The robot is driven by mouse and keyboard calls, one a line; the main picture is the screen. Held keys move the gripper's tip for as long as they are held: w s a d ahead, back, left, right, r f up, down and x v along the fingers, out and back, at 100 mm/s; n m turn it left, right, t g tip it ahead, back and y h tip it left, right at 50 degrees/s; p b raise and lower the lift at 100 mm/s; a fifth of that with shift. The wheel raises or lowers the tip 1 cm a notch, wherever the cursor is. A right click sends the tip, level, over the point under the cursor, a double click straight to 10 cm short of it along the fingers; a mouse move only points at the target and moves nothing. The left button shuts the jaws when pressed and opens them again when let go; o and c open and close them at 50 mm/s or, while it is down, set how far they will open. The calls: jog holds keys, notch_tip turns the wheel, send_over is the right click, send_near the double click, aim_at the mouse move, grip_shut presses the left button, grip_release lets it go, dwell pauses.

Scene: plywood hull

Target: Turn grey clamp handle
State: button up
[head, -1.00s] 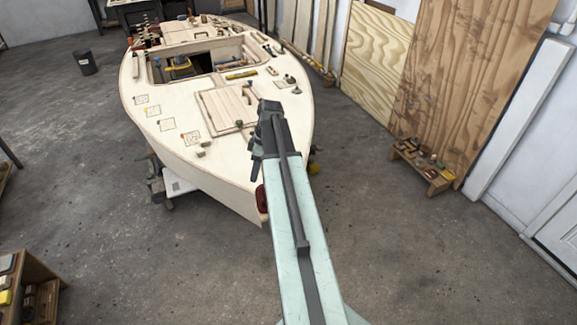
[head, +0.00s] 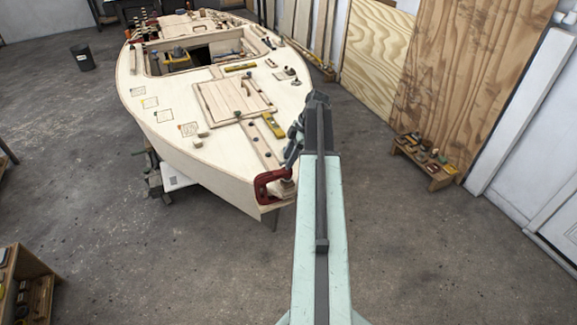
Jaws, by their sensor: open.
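A red clamp (head: 262,188) grips the hull's bow tip, with small wood blocks beside it at the edge. Its grey handle is not clearly made out. A thin dark piece (head: 276,219) shows just below the bow, and I cannot tell whether it is the handle. My gripper (head: 291,156) is open, above and slightly right of the clamp, beside the hull's right edge. It looks apart from the clamp, with nothing visible between its jaws. My own arm hides the floor right of the bow.
The plywood hull (head: 165,100) carries a hatch panel (head: 225,100), a yellow level (head: 272,125) and several small tools. A low bench (head: 430,168) with blocks stands by the right wall. A shelf (head: 22,285) stands at the lower left. The floor around the bow is clear.

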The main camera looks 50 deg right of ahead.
jog(key=shift+a+f, duration=0.1)
jog(key=shift+f, duration=0.45)
jog(key=shift+w+r, duration=0.1)
jog(key=shift+r, duration=0.05)
grip_shut()
jog(key=shift+a+m, duration=0.1)
jog(key=shift+m, duration=0.2)
